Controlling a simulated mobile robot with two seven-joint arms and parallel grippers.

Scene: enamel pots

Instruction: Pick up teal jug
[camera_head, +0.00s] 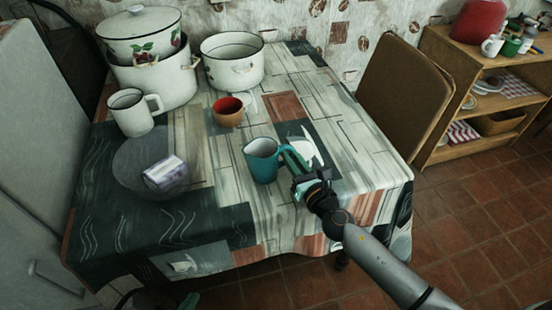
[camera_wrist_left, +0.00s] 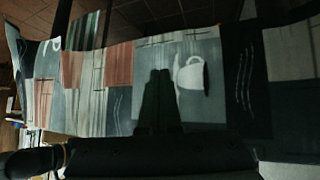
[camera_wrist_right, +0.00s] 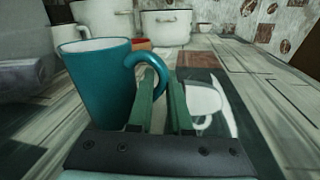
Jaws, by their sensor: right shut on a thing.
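The teal jug (camera_head: 262,163) is upright at the front middle of the table, its handle toward the right. It fills the left of the right wrist view (camera_wrist_right: 98,85), its base partly hidden by my gripper. My right gripper (camera_head: 299,172) comes in from the right and is shut on the jug's handle; its green fingers (camera_wrist_right: 163,100) stand close at the handle in the right wrist view. I cannot tell whether the base touches the cloth.
A white mug (camera_head: 131,114), stacked white pots (camera_head: 150,75) and another white pot (camera_head: 232,65) stand at the back left. A wrapped packet (camera_head: 166,176) lies left. A chair (camera_head: 402,95) is at the table's right side.

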